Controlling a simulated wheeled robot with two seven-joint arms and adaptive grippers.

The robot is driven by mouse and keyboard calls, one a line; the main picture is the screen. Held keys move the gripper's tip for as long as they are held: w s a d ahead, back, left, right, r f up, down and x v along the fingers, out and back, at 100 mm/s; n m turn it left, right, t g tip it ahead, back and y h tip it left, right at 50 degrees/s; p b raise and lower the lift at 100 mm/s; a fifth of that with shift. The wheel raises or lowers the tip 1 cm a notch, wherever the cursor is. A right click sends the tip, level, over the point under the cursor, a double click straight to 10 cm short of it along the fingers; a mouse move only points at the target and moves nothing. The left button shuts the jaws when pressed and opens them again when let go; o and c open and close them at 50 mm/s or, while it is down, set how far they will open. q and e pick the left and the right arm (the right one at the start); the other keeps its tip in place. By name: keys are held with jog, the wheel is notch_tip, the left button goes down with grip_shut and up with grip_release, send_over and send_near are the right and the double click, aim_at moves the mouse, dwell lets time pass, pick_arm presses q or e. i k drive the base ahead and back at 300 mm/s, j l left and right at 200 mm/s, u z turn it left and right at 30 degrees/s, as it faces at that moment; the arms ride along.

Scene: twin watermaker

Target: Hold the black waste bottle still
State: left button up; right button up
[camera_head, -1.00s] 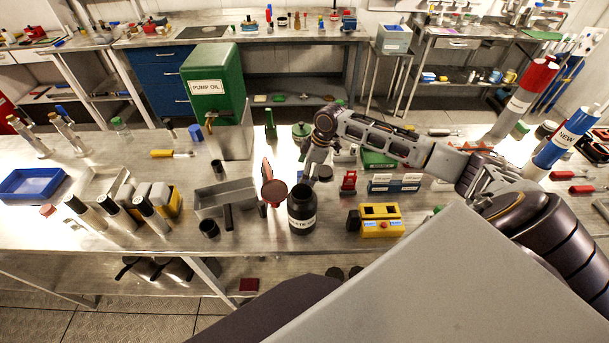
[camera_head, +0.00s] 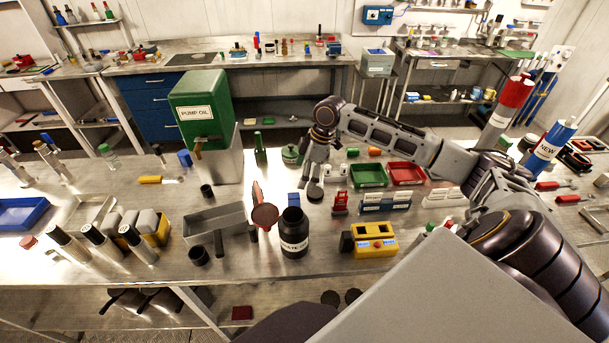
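The black waste bottle (camera_head: 294,232) stands upright on the steel bench, with a white label partly reading "ASTE" and a dark, apparently uncapped mouth. My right gripper (camera_head: 314,180) reaches in from the right and hangs behind the bottle, apart from it. Its fingers point down and are spread, with nothing visible between them. A dark round disc (camera_head: 315,191), perhaps a cap, shows just below the fingertips and seems to lie on the bench. My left gripper is out of view. Nothing of mine touches the bottle.
A yellow box (camera_head: 371,240) and a red item (camera_head: 340,203) are to the right. The green pump oil container (camera_head: 200,105) stands behind left.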

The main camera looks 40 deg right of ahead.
aim_at(293, 223)
jog(key=z, duration=1.05)
